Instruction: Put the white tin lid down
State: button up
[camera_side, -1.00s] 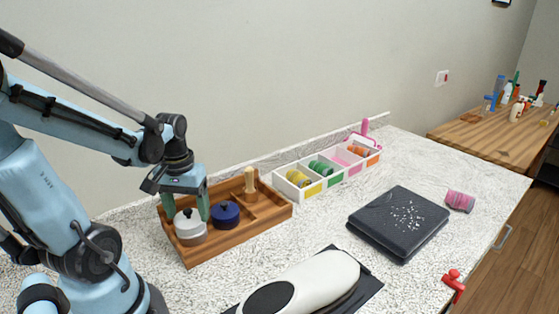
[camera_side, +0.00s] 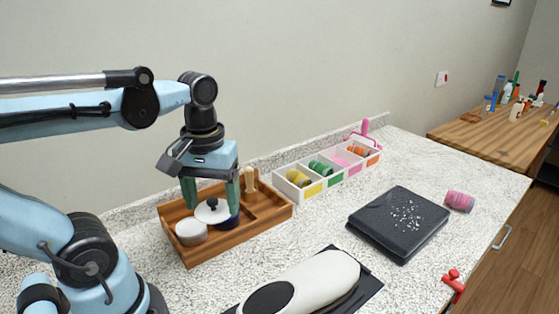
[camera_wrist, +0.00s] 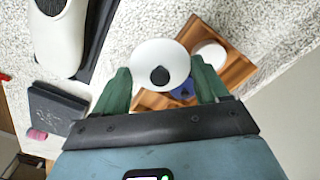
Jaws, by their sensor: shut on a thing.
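The white tin lid (camera_side: 210,213) has a dark knob and is held between the green fingers of my gripper (camera_side: 213,203). It also shows in the wrist view (camera_wrist: 160,66), between the fingers (camera_wrist: 160,88). The lid is above the wooden tray (camera_side: 200,262), in front of and partly over the blue tin (camera_side: 233,218). The white tin (camera_side: 191,232) stands without its lid in the tray's left compartment, to the left of the held lid. In the wrist view the white tin (camera_wrist: 210,54) is at the upper right and the blue tin (camera_wrist: 183,91) is partly hidden below the lid.
A wooden peg (camera_side: 250,181) stands in the tray. A white divided box (camera_side: 318,190) with coloured rolls is behind to the right. A white-and-black appliance (camera_side: 318,276) lies in front, and a dark slab (camera_side: 398,222) farther right. Speckled counter is clear between them.

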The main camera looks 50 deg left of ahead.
jog(key=w+d+r+m, duration=0.1)
jog(key=w+m, duration=0.3)
jog(key=w, duration=0.2)
jog(key=w+d+r+m, duration=0.1)
jog(key=w+d+m, duration=0.1)
jog(key=w+m, duration=0.2)
jog(key=shift+w+r+m, duration=0.3)
jog(key=shift+w+r, duration=0.05)
jog(key=shift+w, duration=0.75)
jog(key=s+d+f+m, duration=0.1)
jog(key=d+f+m, duration=0.1)
jog(key=d, duration=0.1)
jog(key=s+d+f+m, duration=0.2)
jog(key=d+m, duration=0.1)
jog(key=d, duration=0.1)
jog(key=s+d+f+m, duration=0.1)
jog(key=d+f+m, duration=0.1)
jog(key=d+m, duration=0.1)
jog(key=shift+s+d+f, duration=0.2)
jog(key=shift+d+f, duration=0.05)
jog(key=shift+d, duration=0.25)
jog(key=shift+s+d+f+m, duration=0.1)
jog(key=shift+f+m, duration=0.15)
jog(key=shift+m, duration=0.15)
send_over(288, 252)
notch_tip(288, 252, down, 7)
jog(key=shift+r, duration=0.1)
jog(key=shift+f, duration=2.05)
